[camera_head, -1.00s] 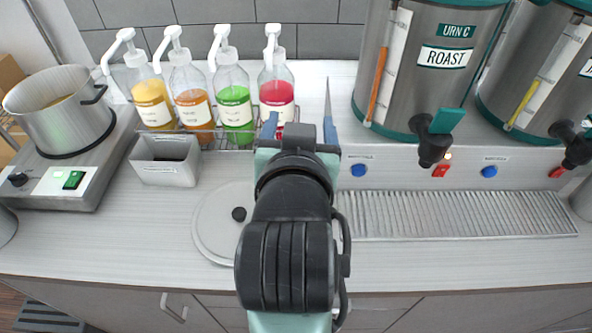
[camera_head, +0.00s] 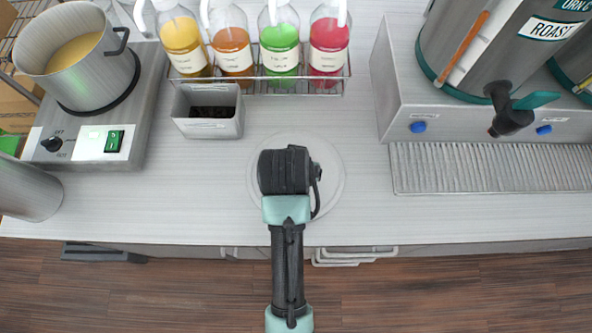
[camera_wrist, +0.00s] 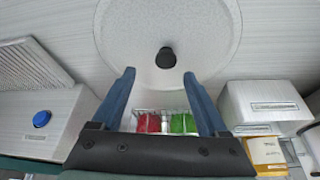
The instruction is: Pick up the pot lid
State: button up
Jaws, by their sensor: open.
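The pot lid (camera_head: 333,170) is a flat, pale round disc lying on the counter. In the head view my arm hides most of it, and only its rim shows around the wrist. In the wrist view the lid (camera_wrist: 200,50) shows its round black knob (camera_wrist: 166,58) at its middle. My gripper (camera_wrist: 160,78) is open and empty, with its two blue fingers spread to either side below the knob in that picture. It is above the lid; the exact height is hard to tell. The fingertips are hidden in the head view.
An open pot (camera_head: 76,58) with yellow contents stands on a burner (camera_head: 85,143) at left. A grey bin (camera_head: 209,122) and a rack of pump bottles (camera_head: 283,45) stand behind the lid. An urn stand (camera_head: 440,112) and drip grate (camera_head: 490,167) are at right.

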jog(key=f, duration=0.2)
jog(key=w+f+p, duration=0.1)
jog(key=shift+a+f, duration=0.3)
jog(key=shift+f, duration=0.1)
jog(key=shift+w+f, duration=0.3)
jog(key=shift+f, duration=0.3)
jog(key=shift+c, duration=0.2)
jog(key=shift+r, duration=0.1)
grip_shut()
